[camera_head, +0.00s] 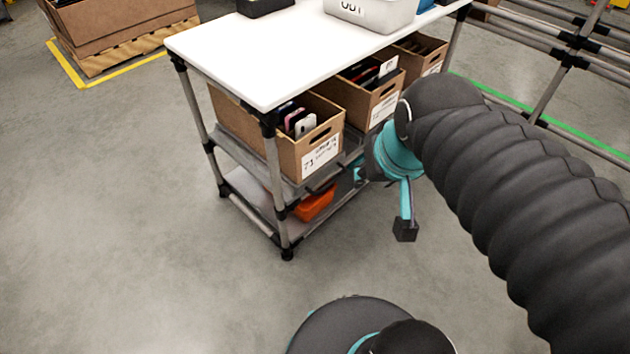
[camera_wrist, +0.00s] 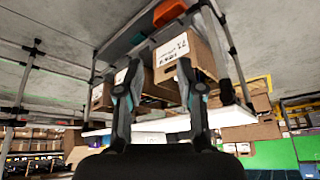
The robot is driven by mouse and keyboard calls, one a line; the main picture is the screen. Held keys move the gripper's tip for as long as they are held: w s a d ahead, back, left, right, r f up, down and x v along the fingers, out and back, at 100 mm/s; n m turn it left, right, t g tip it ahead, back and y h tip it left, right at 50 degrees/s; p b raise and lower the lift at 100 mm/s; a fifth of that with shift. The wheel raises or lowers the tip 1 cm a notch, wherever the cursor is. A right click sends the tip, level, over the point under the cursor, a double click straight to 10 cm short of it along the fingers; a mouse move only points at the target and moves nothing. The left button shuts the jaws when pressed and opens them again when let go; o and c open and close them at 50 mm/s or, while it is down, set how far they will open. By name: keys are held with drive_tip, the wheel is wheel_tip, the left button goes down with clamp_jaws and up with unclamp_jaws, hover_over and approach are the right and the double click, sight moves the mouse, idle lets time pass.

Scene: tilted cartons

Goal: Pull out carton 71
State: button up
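Carton 71 (camera_head: 297,156) is an open brown cardboard carton with a white label and a dark hand slot on its front. It sits tilted on the middle shelf of the cart, at its near end, with several phone-like items inside. In the wrist view, which looks upside down, carton 71 (camera_wrist: 172,50) is ahead, its label facing me. My gripper (camera_wrist: 155,76) is open, its two dark fingers apart and nothing seen between them. It appears in front of the carton's face; I cannot tell the exact gap. In the head view the arm's end hides most of the fingers.
A second carton (camera_head: 362,97) and a third carton (camera_head: 432,56) stand farther along the same shelf. The white tabletop (camera_head: 270,60) is above them. An orange bin (camera_head: 316,205) is on the lower shelf. A cart post (camera_head: 274,178) stands at carton 71's near corner. Floor left is clear.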

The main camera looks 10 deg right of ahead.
drive_tip(key=w+f+m+g+b, duration=0.2)
drive_tip(key=w+f+m+b, duration=0.3)
drive_tip(key=w, duration=0.8)
drive_tip(key=m+g+y+b, duration=0.1)
drive_tip(key=m+g+b, duration=0.1)
drive_tip(key=m, duration=0.3)
approach(332, 181)
drive_tip(key=f, duration=0.2)
drive_tip(key=f+b, duration=0.1)
drive_tip(key=f, duration=0.2)
drive_tip(key=w+f+b, duration=0.1)
drive_tip(key=f, duration=0.2)
drive_tip(key=shift+a, duration=0.4)
clamp_jaws()
